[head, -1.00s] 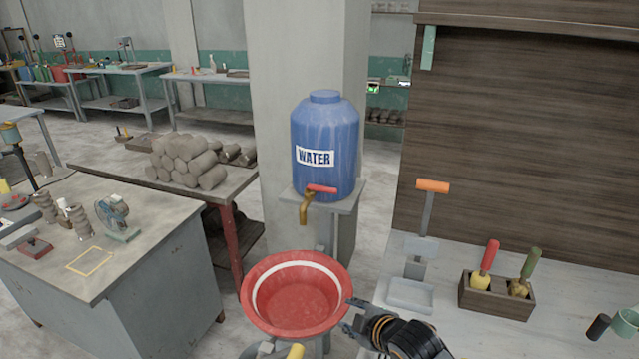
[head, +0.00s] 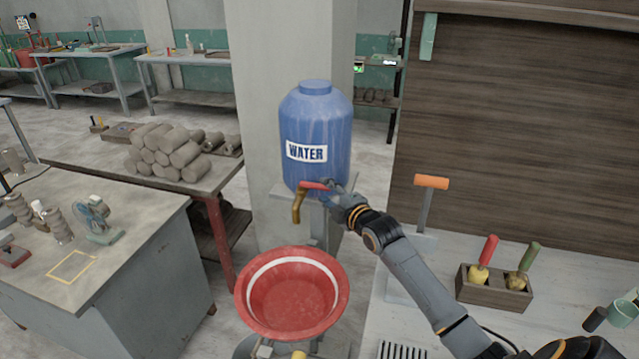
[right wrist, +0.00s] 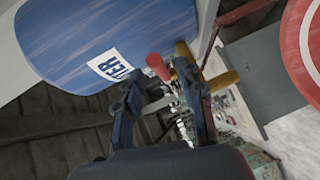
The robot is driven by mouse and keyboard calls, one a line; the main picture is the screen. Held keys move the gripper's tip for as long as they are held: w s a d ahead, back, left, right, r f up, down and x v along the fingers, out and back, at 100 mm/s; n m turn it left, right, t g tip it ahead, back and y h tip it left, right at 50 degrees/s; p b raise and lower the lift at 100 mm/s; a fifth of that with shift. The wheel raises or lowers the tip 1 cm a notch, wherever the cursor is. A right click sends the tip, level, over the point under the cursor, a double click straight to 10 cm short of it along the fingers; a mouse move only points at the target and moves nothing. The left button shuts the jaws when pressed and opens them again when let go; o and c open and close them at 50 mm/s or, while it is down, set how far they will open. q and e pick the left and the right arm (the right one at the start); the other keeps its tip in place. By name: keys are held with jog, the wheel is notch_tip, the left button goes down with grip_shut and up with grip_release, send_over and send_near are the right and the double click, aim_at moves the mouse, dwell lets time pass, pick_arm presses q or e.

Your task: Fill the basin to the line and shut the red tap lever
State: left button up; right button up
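The blue water barrel (head: 318,125) stands on a grey stand by the pillar. Its red tap lever (head: 313,185) points sideways to the right above the brass spout (head: 297,207). No water stream shows. The red basin (head: 292,325) with a white line inside sits below the spout; I see no clear water level in it. My right gripper (head: 338,188) is at the lever's right end. In the right wrist view its fingers (right wrist: 156,84) are apart, with the lever's end (right wrist: 157,66) between the tips; contact is not clear. My left gripper is out of view.
A wooden box (head: 494,290) with two handled tools and an orange-handled press (head: 430,183) stand on the right counter. A table with stacked clay rolls (head: 170,152) is left of the barrel. A grey cabinet (head: 130,290) stands at the near left.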

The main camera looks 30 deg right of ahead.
aim_at(323, 189)
jog(key=shift+w, duration=1.2)
jog(key=shift+w+d+f+p, duration=0.15)
jog(key=shift+w+p, duration=0.15)
jog(key=shift+w, duration=0.3)
jog(key=shift+w+f, duration=0.1)
jog(key=shift+w, duration=0.15)
jog(key=shift+s, duration=0.1)
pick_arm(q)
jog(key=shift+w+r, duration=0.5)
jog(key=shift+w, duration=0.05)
pick_arm(e)
grip_shut()
